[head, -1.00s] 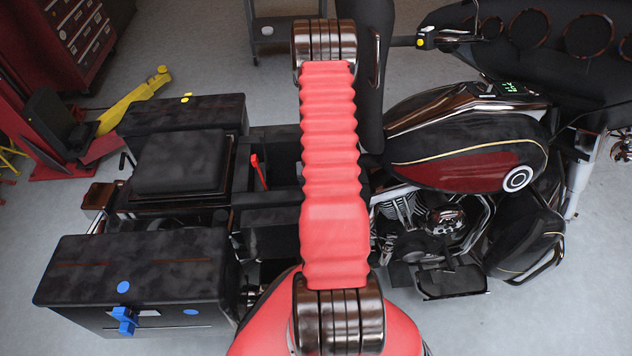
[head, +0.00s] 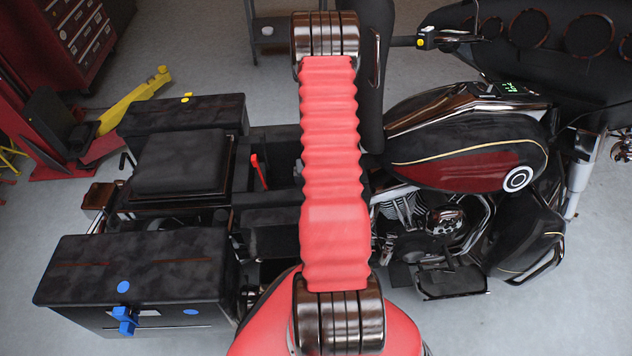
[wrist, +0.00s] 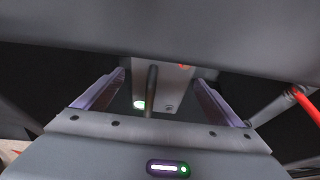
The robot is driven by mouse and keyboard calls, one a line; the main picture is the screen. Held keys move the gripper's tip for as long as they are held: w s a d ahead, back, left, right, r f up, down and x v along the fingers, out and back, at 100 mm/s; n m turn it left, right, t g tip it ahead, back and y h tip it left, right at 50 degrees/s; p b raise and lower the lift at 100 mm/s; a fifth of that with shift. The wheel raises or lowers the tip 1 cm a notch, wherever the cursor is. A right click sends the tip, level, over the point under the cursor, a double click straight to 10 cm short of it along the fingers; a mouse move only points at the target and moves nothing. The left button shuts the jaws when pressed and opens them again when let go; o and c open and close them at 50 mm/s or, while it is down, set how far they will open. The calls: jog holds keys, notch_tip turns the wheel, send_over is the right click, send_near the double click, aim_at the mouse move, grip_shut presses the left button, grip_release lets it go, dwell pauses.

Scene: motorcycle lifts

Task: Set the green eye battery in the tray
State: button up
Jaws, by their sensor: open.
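In the wrist view, a grey block with a lit green eye (wrist: 175,82), which looks like the green eye battery, shows beyond and between my two fingers. It has a small red mark near its top right, and a dark upright rod crosses in front of it. My gripper (wrist: 158,98) is open, with one finger on each side of the block; I cannot tell whether either touches it. In the head view my arm hides the gripper and the block. The dark open bay (head: 284,150) in the motorcycle's frame may hold the tray, but I cannot make the tray out.
A red cable or lever (head: 258,172) stands in the bay and shows at the right of the wrist view (wrist: 304,103). The black seat (head: 182,163) and side cases (head: 140,270) lie left; the red and black tank (head: 470,155) lies right. A dark surface spans the wrist view's top.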

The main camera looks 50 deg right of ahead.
jog(key=shift+v, duration=2.7)
